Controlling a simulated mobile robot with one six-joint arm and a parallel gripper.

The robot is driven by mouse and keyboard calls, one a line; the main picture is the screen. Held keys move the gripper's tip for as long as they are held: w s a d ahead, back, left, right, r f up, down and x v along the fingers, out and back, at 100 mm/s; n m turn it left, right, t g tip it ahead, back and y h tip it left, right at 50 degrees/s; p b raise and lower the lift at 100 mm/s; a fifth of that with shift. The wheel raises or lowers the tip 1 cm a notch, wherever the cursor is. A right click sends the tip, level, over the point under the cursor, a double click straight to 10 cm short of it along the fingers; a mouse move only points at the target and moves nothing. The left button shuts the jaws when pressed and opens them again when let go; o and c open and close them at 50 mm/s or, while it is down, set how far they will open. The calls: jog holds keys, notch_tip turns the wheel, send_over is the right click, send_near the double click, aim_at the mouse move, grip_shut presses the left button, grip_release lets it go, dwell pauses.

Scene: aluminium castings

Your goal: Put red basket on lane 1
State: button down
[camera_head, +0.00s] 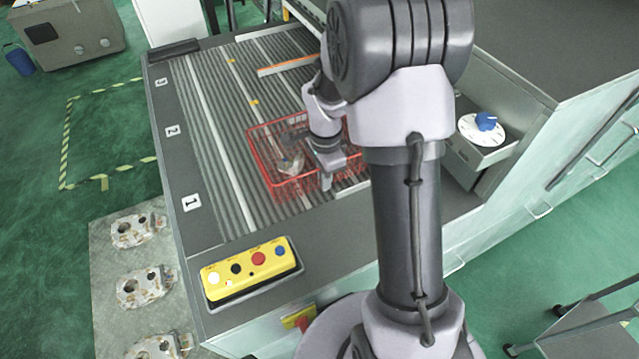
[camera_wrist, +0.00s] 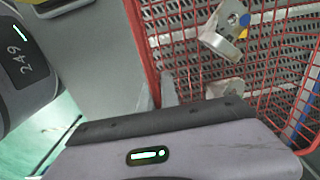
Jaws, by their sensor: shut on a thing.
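The red wire basket (camera_head: 256,165) is over the ribbed lane surface, roughly across from the lane 1 label (camera_head: 192,201). My gripper (camera_head: 328,178) is at the basket's right-hand side in the head view and is shut on it. In the wrist view the red basket rim (camera_wrist: 141,45) runs up beside the fingers. A grey metal casting (camera_wrist: 222,32) with blue and yellow spots lies inside the basket. I cannot tell whether the basket touches the lane surface. My arm hides part of its right side.
Labels 2 (camera_head: 172,132) and 3 (camera_head: 161,82) mark the other lanes. An orange bar (camera_head: 288,66) lies behind the basket. A yellow button box (camera_head: 250,271) sits at the front edge. Several castings lie on a grey plate (camera_head: 108,235) at left. A blue-knobbed dial (camera_head: 482,127) is at right.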

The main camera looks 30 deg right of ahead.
jog(key=shift+w+a, duration=0.2)
jog(key=shift+w, duration=0.25)
jog(key=shift+w+a+f, duration=0.15)
jog(key=shift+w+f, duration=0.05)
jog(key=shift+f, duration=1.6)
jog(key=shift+f+b, duration=0.1)
jog(key=shift+b, duration=0.2)
jog(key=c, duration=1.6)
grip_release()
